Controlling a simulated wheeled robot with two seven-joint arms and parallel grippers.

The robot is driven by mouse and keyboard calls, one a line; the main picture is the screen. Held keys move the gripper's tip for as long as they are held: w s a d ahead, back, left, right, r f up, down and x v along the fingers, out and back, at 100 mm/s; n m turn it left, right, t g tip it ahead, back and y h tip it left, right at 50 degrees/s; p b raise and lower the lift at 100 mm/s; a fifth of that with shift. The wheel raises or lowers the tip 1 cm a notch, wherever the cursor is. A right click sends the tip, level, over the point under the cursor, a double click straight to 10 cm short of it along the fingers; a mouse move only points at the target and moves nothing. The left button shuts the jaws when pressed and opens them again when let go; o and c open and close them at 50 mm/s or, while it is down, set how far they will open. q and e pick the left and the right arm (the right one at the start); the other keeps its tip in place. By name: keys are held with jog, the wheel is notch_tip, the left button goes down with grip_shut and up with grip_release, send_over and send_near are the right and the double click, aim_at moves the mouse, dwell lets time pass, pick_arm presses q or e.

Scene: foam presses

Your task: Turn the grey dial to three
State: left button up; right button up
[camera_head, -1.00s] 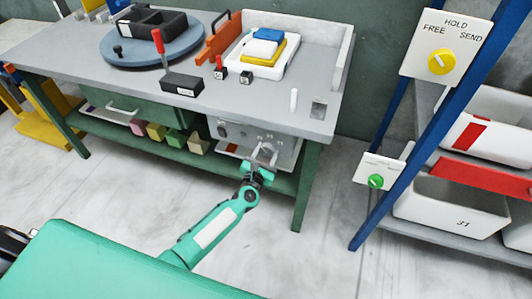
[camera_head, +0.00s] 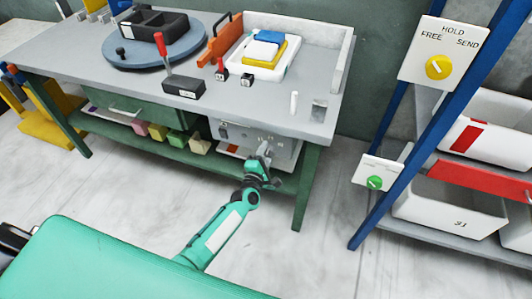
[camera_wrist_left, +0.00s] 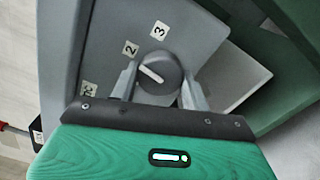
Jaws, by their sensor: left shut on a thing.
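The grey dial (camera_wrist_left: 168,84) shows in the left wrist view, with a white pointer line on its face. The line points up and left, about toward the label 2 (camera_wrist_left: 131,48). The label 3 (camera_wrist_left: 160,30) is above the dial, and another label, probably 1 (camera_wrist_left: 88,88), is at the left. My left gripper (camera_wrist_left: 158,90) has one finger on each side of the dial and is shut on it. In the head view my left gripper (camera_head: 265,153) is at the grey panel (camera_head: 236,134) under the bench top; there it hides the dial. My right gripper is not in view.
The bench top (camera_head: 262,105) overhangs the panel, and a green bench leg (camera_head: 305,190) stands to its right. A lower shelf (camera_head: 150,149) holds several coloured blocks. A blue rack post (camera_head: 385,170) carries a yellow dial (camera_head: 438,67) and a green dial (camera_head: 374,182). The floor in front is clear.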

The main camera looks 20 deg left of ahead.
pick_arm(q)
jog(key=m+p, duration=0.1)
jog(key=m, duration=0.4)
jog(key=shift+r+m, duration=0.1)
jog(key=shift+m, duration=0.2)
jog(key=shift+m+p, duration=0.8)
jog(key=shift+m, duration=1.4)
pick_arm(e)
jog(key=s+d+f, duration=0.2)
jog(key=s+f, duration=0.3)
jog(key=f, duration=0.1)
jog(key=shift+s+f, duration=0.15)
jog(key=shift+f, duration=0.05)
pick_arm(q)
jog(key=o, duration=1)
jog(key=shift+s+a, duration=0.2)
jog(key=shift+s, duration=6.75)
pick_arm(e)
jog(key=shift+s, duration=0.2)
